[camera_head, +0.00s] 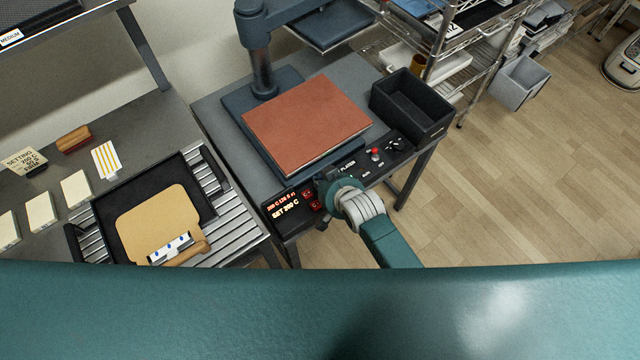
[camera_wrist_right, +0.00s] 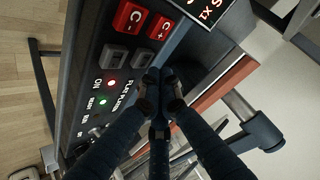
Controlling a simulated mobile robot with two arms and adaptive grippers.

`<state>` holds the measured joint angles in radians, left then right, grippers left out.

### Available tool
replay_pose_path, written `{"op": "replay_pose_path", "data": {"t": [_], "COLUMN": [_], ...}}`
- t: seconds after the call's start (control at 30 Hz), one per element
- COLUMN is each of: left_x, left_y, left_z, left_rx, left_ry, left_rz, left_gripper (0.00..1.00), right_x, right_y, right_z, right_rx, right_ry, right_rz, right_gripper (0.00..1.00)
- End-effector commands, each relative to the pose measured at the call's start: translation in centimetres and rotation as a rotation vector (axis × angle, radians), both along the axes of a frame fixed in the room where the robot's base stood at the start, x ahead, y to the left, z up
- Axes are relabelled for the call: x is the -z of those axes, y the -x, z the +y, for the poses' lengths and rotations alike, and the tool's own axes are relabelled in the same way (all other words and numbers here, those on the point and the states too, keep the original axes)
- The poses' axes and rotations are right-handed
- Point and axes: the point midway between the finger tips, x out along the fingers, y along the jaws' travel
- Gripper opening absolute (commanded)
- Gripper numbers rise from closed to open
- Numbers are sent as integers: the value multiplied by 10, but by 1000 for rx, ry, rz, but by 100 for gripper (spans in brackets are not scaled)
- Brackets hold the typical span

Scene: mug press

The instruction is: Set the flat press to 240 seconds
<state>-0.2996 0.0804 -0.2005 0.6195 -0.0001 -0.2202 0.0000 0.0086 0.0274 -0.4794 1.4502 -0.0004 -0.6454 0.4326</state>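The flat press stands on a dark table, with its red-brown pad (camera_head: 305,120) showing. Its front panel has a lit display (camera_head: 283,205) whose lower line seems to read SET 200 C; the upper line is too small to read surely. The wrist view shows red C- (camera_wrist_right: 128,18) and C+ (camera_wrist_right: 160,27) buttons beside two grey buttons (camera_wrist_right: 115,56), whose labels I cannot read. My right gripper (camera_head: 322,186) is at the panel. In the wrist view its fingertips (camera_wrist_right: 160,88) are together, empty, close to the grey buttons; contact is unclear. My left gripper is out of view.
A black bin (camera_head: 412,104) stands at the press table's right. A red knob (camera_head: 376,154) sits on the panel's right part.

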Motion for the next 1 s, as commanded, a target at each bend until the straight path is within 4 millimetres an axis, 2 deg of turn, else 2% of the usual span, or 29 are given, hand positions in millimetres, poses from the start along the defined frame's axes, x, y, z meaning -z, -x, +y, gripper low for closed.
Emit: {"op": "replay_pose_path", "data": {"t": [0.67, 1.0], "left_x": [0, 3], "left_y": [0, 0], "left_z": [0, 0], "left_rx": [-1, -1], "left_ry": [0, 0], "left_rz": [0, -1], "left_gripper": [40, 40], "right_x": [0, 9], "right_y": [0, 0], "right_z": [0, 0], "right_rx": [0, 1], "right_ry": [0, -1], "right_rz": [0, 0], "right_gripper": [0, 0]}}
